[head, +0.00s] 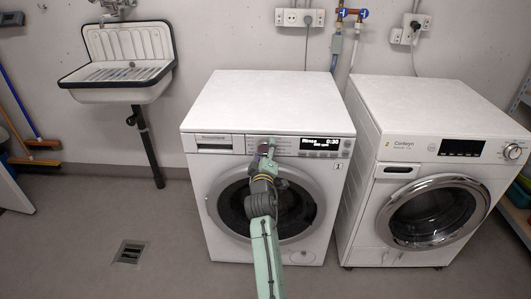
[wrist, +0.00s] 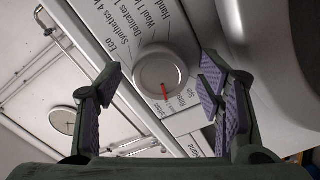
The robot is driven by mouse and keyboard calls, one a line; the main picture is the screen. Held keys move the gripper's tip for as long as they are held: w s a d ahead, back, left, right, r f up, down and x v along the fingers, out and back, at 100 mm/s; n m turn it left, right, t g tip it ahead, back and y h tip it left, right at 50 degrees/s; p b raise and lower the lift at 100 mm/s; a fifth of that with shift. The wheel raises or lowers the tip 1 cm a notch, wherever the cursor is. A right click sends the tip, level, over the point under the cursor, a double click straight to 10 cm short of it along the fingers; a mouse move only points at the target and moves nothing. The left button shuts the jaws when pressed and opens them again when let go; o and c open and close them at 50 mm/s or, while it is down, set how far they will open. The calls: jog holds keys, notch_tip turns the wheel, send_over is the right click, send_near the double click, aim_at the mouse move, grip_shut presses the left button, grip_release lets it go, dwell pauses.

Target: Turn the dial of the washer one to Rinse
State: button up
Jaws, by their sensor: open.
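Washer one (head: 230,185) is the white front-loader on the left, marked with a "1". Its lit display (head: 324,143) reads "Rinse" and 0:30. In the wrist view the round white dial (wrist: 160,68) shows, with a red mark at its lower edge pointing down toward small labels, one of which looks like "Rinse". My gripper (wrist: 160,88) is open, with one finger on each side of the dial and visible gaps between the pads and the dial. In the head view my gripper (head: 267,149) is at the control panel and hides the dial.
A second white washer (head: 365,190) with a chrome door ring stands close on the right. A sink (head: 125,92) hangs on the wall at left. The floor in front of the sink is mostly clear, with a drain (head: 130,252) in it.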

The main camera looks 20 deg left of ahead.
jog(key=v, duration=1.2)
dwell(0.4)
